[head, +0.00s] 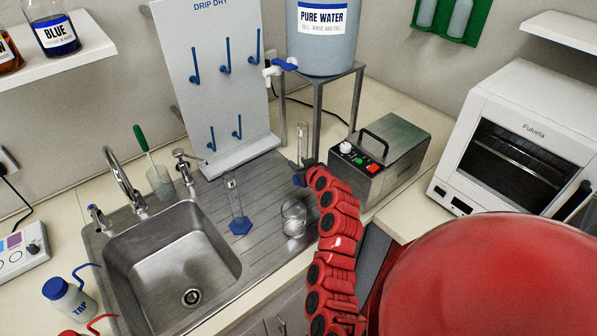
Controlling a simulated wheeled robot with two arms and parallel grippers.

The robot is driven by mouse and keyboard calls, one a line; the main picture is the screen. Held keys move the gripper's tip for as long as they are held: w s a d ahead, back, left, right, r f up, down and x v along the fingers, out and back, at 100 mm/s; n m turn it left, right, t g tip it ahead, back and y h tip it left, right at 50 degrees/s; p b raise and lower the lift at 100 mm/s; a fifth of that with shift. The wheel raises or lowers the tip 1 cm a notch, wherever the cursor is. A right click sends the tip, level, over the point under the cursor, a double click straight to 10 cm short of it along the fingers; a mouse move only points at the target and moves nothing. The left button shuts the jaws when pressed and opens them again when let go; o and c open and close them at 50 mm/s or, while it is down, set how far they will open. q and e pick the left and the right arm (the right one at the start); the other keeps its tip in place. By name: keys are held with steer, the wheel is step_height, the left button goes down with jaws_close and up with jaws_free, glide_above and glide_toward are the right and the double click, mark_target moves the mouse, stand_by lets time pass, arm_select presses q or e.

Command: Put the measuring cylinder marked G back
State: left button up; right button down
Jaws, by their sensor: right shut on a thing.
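A clear measuring cylinder (302,138) stands upright below the water tank's tap, at the back right end of the ribbed draining board. My right gripper (303,170) is shut on it, low on its body. My own red arm hides part of the gripper and the cylinder's foot, so I cannot tell whether it touches the surface. A second clear measuring cylinder (236,205) with a blue hexagonal foot stands upright on the draining board beside the sink. The letters on both are too small to read. My left gripper is not in view.
A glass beaker (293,218) stands on the draining board near my arm. The drip-dry rack (205,110) behind has several empty blue pegs. The water tank (322,40) stands on a metal stand (318,97). A metal box (385,152) is right of the gripper. The sink (172,268) is empty.

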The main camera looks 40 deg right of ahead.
step_height(320, 180, down, 5)
steer(key=shift+w+d+r+p, duration=0.1)
steer(key=shift+w+r+p, duration=0.1)
steer(key=shift+p, duration=0.35)
steer(key=shift+f, duration=0.1)
steer(key=shift+f+b, duration=0.2)
steer(key=shift+b, duration=0.15)
steer(key=c, duration=0.5)
jaws_free()
steer(key=shift+r, duration=0.1)
